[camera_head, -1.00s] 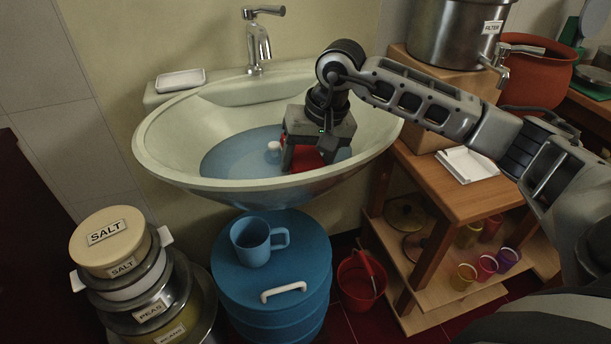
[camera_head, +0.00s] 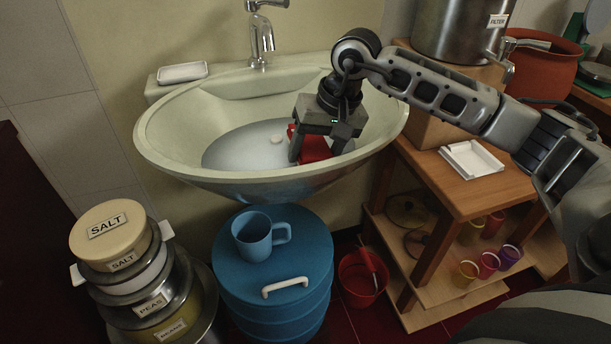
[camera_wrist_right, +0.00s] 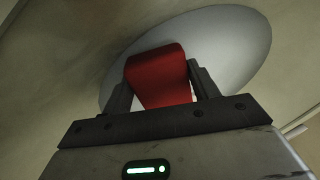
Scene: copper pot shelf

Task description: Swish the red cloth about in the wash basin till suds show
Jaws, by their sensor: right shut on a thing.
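The pale green wash basin (camera_head: 165,122) is mounted on the wall and holds a pool of greyish-white, cloudy water (camera_head: 232,150). The red cloth (camera_head: 315,149) is at the right side of the pool. My right gripper (camera_head: 315,158) reaches down into the basin and is shut on the cloth. In the right wrist view the cloth (camera_wrist_right: 160,75) sits between the two fingers (camera_wrist_right: 160,95), with the pale water behind it. The cloth's lower part is hard to make out. A small white piece (camera_head: 277,139) lies in the water left of the cloth. My left gripper is not in view.
A tap (camera_head: 261,35) stands behind the basin, with a white soap dish (camera_head: 183,72) on the ledge at left. Below are a blue drum (camera_head: 300,315) with a blue mug (camera_head: 252,238), a red bucket (camera_head: 358,282) and stacked tins (camera_head: 112,235). A wooden shelf (camera_head: 440,190) stands at right.

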